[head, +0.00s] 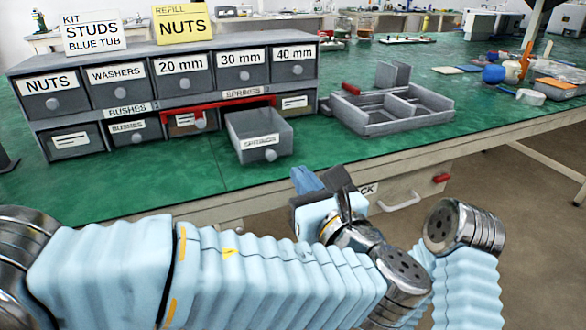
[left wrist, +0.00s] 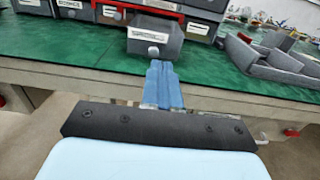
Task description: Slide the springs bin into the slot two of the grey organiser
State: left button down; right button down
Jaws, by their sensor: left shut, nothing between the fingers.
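The springs bin (head: 258,137) is a grey open-topped bin with a "SPRINGS" label and a round knob. It juts well out of the lower row of the grey organiser (head: 165,50), under a "SPRINGS" strip; its back end is hard to see. In the left wrist view the springs bin (left wrist: 155,42) is straight ahead of the fingers. My left gripper (head: 318,180) has blue fingers, shut and empty, in front of the bin and to its right, by the table's front edge. The fingers also show in the left wrist view (left wrist: 162,85), apart from the knob. My right gripper is not seen.
A red bar (head: 220,104) runs across the lower row beside the springs bin. Other labelled drawers fill the organiser, with signs on top. A grey divided tray (head: 392,108) stands to the right. The green table (head: 150,180) is clear in front of the organiser's left part.

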aim_at(251, 112)
pick_arm(q)
jog(key=p+x, duration=0.1)
jog(key=x, duration=1.1)
jog(key=shift+w+a+f, duration=0.1)
jog(key=shift+w, duration=0.2)
jog(key=shift+w, duration=0.1)
jog(key=p+x, duration=0.3)
jog(key=x, duration=1.5)
jog(key=shift+w+a+p, duration=0.1)
jog(key=shift+w+p, duration=0.15)
jog(key=shift+p, duration=0.1)
jog(key=shift+w+a, duration=0.1)
jog(key=shift+w, duration=0.25)
jog(key=shift+a, duration=0.15)
